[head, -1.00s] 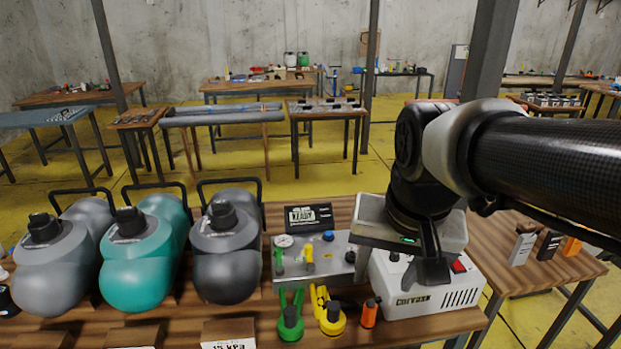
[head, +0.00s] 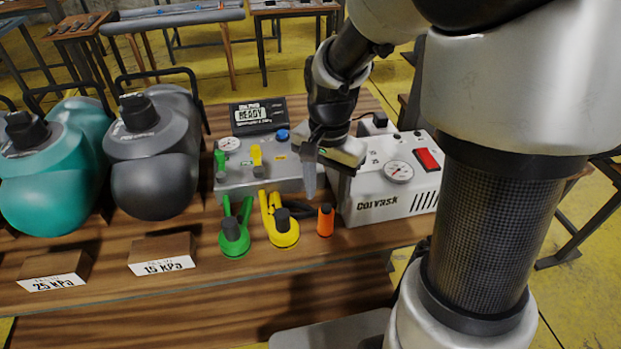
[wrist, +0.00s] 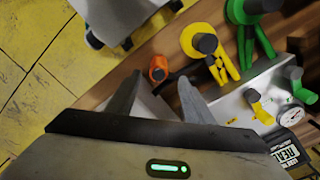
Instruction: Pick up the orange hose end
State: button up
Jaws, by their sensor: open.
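The orange hose end (head: 325,220) stands upright on the wooden bench in the head view, in front of the white Corvask pump box and right of the yellow hose end. In the wrist view the orange hose end (wrist: 158,68) shows just beyond and between my fingertips. My gripper (head: 310,190) is open and empty, pointing down above and behind the orange hose end. In the wrist view my gripper (wrist: 160,82) shows two grey fingers spread apart. A dark hose runs behind the orange hose end and is partly hidden.
The yellow hose end (head: 283,230) and green hose end (head: 234,238) stand close on the left. The Corvask box (head: 385,195) stands close on the right. A grey valve panel (head: 235,180) is behind. The bench front (head: 300,262) is clear.

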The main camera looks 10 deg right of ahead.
aim_at(327, 207)
notch_tip(327, 207, down, 7)
jog(key=shift+d+b, duration=0.15)
jog(key=shift+b, duration=0.75)
jog(key=c, duration=1.1)
notch_tip(327, 207, up, 15)
jog(key=p, duration=0.7)
jog(key=shift+c, duration=0.2)
jog(key=shift+r, duration=0.15)
jog(key=w+n+p, duration=0.1)
jog(key=n+p, duration=0.2)
jog(key=p, duration=0.1)
jog(key=w+n+p, duration=0.2)
jog(key=n+p, duration=0.1)
jog(key=w+n+p, duration=0.2)
jog(key=n+p, duration=0.1)
jog(key=p, duration=0.1)
jog(key=shift+w+r+p, duration=0.1)
jog(key=shift+r+p, duration=0.2)
jog(key=shift+r, duration=0.1)
